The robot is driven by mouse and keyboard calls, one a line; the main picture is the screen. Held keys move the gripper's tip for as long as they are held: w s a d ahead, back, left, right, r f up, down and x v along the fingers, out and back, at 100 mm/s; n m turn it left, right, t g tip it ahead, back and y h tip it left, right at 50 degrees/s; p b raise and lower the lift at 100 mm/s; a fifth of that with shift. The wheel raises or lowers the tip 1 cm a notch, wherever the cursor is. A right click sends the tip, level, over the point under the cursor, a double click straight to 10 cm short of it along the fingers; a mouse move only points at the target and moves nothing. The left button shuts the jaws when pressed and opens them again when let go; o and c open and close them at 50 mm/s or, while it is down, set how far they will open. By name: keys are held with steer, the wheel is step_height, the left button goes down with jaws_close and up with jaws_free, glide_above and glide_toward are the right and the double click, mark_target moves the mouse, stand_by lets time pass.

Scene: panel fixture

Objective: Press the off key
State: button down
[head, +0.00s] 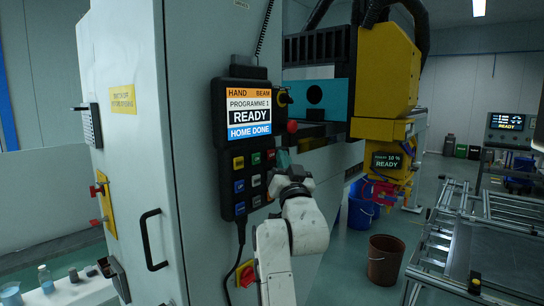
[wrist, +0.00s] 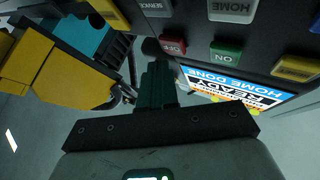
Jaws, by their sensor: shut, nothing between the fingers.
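The off key is a red button lettered OFF (wrist: 172,46) in the wrist view, beside the green ON key (wrist: 227,55). In the head view the red key (head: 270,154) is at the upper right of the keypad on the dark pendant (head: 228,195). My gripper (wrist: 158,68) has its dark teal fingers together and empty, with tips just below the off key in the wrist picture. In the head view my gripper (head: 283,158) is right beside that key. I cannot tell whether the tips touch it. The pendant screen (head: 248,113) reads READY and HOME DONE.
Other keys, including HOME (wrist: 232,8) and SERVICE (wrist: 153,6), are close by. The yellow machine head (head: 385,75) is to the right. A brown bin (head: 385,260) stands on the floor.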

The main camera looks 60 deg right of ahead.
steer(key=shift+w, duration=0.15)
steer(key=shift+w+d, duration=0.1)
steer(key=shift+w, duration=0.2)
steer(key=shift+w+d+b, duration=0.1)
steer(key=shift+w+b, duration=0.25)
steer(key=shift+w, duration=0.05)
stand_by(0.8)
steer(key=shift+s, duration=0.1)
steer(key=shift+s+a, duration=0.2)
steer(key=shift+s, duration=0.55)
steer(key=shift+s+a+p, duration=0.2)
steer(key=shift+s+p, duration=0.1)
steer(key=shift+s, duration=0.5)
steer(key=shift+s+a+p, duration=0.2)
steer(key=shift+s+p, duration=0.15)
steer(key=shift+s, duration=0.45)
steer(key=shift+s+a+p, duration=0.2)
steer(key=shift+s+p, duration=0.1)
steer(key=shift+s, duration=0.5)
